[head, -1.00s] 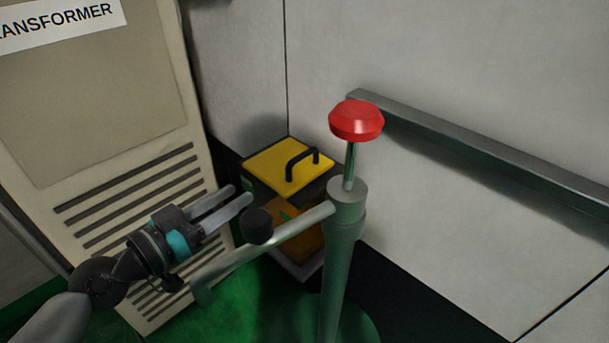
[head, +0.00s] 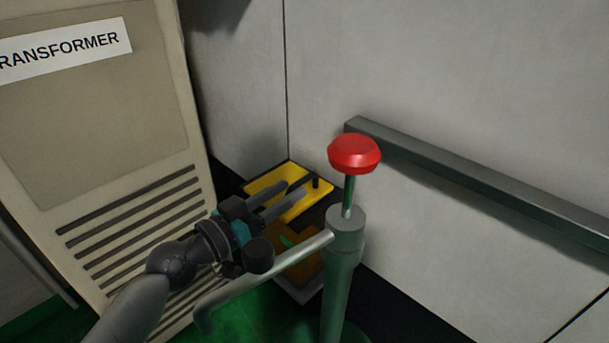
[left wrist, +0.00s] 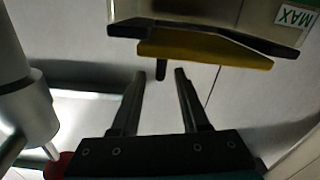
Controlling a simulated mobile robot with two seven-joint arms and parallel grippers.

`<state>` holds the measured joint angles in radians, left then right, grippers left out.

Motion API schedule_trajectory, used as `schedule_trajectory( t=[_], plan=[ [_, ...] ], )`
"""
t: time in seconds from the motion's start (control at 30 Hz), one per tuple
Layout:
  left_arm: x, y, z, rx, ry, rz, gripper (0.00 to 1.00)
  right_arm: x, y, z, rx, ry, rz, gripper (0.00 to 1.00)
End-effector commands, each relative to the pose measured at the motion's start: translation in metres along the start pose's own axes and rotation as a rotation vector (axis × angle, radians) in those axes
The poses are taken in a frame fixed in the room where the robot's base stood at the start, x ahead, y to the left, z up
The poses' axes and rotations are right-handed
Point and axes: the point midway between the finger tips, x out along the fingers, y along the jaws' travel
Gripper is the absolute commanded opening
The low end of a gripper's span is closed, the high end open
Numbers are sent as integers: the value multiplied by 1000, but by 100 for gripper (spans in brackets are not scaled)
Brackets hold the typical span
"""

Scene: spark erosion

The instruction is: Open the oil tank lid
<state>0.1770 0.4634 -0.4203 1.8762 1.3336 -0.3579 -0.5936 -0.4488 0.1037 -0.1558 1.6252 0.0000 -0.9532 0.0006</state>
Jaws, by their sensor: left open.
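The oil tank (head: 297,287) is a dark box on the floor by the wall. Its yellow lid (head: 290,169) lies on top and looks shut. A black handle (head: 315,182) stands on the lid, partly hidden by my fingers. My left gripper (head: 294,192) is open and empty, its fingers pointing at the handle. In the left wrist view, where the tank hangs upside down, the yellow lid (left wrist: 205,47) is beyond the fingertips. One end of the handle (left wrist: 161,70) shows between the open fingertips there; contact cannot be told. My right gripper is out of view.
A green post (head: 342,270) with a red knob (head: 354,153) and a side lever (head: 265,272) stands right in front of the tank, close to my left arm. The transformer cabinet (head: 95,140) is on the left. A metal rail (head: 480,190) runs along the wall.

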Motion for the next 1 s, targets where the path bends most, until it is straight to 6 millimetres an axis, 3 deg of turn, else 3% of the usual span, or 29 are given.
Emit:
schedule_trajectory(
  t=[0.1,0.3,0.73,1.0],
  plan=[
    [21,0,-1,-1,2,1,45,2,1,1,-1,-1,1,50],
    [45,0,0,-1,1,0,45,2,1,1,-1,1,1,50],
    [54,0,1,1,-1,0,45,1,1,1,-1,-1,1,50],
    [54,0,0,1,-1,0,17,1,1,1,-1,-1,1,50]
  ],
)
